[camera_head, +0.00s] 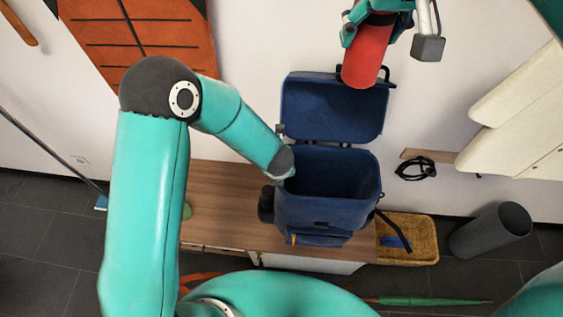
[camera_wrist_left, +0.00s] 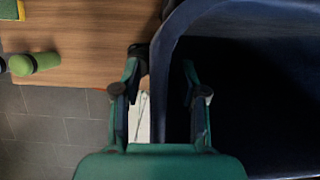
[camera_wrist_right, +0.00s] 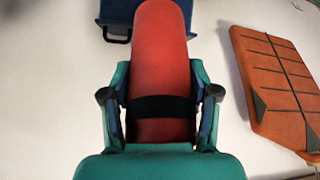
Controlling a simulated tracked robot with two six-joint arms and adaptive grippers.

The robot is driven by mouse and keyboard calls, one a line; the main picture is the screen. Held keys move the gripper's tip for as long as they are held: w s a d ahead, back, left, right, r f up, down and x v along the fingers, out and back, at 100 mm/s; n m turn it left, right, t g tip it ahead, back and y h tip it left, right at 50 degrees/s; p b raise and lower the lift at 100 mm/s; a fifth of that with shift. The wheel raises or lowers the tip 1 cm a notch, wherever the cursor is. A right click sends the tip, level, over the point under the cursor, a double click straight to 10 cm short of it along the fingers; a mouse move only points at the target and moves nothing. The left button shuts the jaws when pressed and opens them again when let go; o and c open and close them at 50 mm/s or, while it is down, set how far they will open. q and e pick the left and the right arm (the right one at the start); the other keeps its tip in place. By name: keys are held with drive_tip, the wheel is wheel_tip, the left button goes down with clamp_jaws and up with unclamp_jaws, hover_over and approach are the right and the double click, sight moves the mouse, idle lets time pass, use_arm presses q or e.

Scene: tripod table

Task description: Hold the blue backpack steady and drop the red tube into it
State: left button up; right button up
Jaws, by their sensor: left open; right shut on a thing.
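The blue backpack (camera_head: 318,212) stands open on the wooden table, its lid (camera_head: 330,105) raised against the wall. My left gripper (camera_wrist_left: 163,65) is open at the left rim of the backpack (camera_wrist_left: 178,32). One finger is outside the wall and the other inside; I cannot tell whether they touch it. My right gripper (camera_wrist_right: 160,103) is shut on the red tube (camera_head: 367,55), which also shows in the right wrist view (camera_wrist_right: 161,50). The tube is up in front of the raised lid, above the backpack's opening.
The wooden table (camera_head: 225,195) has bare room left of the backpack, with a green object (camera_wrist_left: 40,63) near its edge. A wicker basket (camera_head: 420,228) and a grey bin (camera_head: 490,230) are at the right.

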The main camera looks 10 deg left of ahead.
use_arm(q)
drive_tip(key=shift+w+f, duration=0.1)
drive_tip(key=shift+f, duration=0.05)
clamp_jaws()
idle(0.4)
